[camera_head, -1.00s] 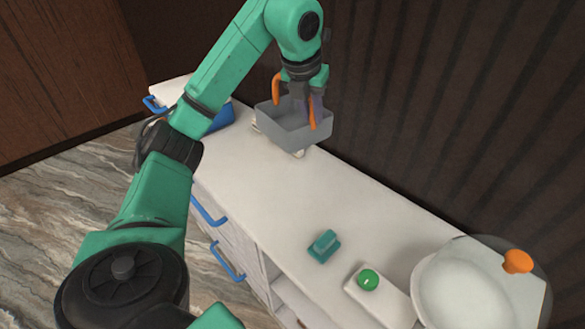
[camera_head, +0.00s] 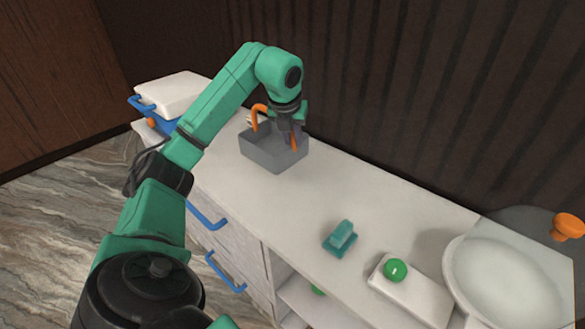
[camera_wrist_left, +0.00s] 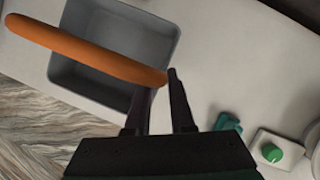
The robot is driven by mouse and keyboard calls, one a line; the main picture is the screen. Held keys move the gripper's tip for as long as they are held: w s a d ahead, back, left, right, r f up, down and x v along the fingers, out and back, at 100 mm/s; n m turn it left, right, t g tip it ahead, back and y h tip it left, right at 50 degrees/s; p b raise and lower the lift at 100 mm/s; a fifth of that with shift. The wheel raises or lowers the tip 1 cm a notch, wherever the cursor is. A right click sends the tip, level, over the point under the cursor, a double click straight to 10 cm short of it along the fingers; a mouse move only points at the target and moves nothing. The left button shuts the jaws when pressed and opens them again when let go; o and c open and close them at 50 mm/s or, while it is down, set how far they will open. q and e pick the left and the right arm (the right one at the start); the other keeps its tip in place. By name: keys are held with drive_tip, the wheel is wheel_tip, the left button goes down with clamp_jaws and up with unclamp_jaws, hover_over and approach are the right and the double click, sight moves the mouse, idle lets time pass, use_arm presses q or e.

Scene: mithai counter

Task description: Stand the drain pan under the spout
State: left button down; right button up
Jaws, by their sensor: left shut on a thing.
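The drain pan (camera_head: 262,155) is a grey, open, rectangular tub with an orange handle (camera_head: 257,112), over the far part of the white counter. My left gripper (camera_head: 291,130) points down over the pan's far right side and is shut on the handle. In the left wrist view the handle (camera_wrist_left: 85,48) crosses above the pan (camera_wrist_left: 100,85) and meets the left fingertips (camera_wrist_left: 162,82). The pan looks about level and empty; I cannot tell whether its base touches the counter. I cannot make out the spout. My right gripper is not in view.
A white-lidded box (camera_head: 178,92) with a blue handle stands at the counter's far left end. A teal block (camera_head: 340,238), a white block with a green knob (camera_head: 396,270) and a white bowl (camera_head: 505,280) stand nearer right. The mid-counter is clear.

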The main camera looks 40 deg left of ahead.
sight(289, 165)
use_arm(q)
drive_tip(key=f, duration=0.3)
drive_tip(key=a+f, duration=0.1)
drive_tip(key=shift+s+f, duration=0.3)
drive_tip(key=shift+f, duration=0.05)
wheel_tip(289, 165, down, 4)
drive_tip(key=shift+r, duration=0.1)
drive_tip(key=shift+d, duration=0.1)
drive_tip(key=shift+f, duration=0.4)
drive_tip(key=c, duration=0.8)
unclamp_jaws()
drive_tip(key=shift+r, duration=0.1)
drive_tip(key=shift+o, duration=0.2)
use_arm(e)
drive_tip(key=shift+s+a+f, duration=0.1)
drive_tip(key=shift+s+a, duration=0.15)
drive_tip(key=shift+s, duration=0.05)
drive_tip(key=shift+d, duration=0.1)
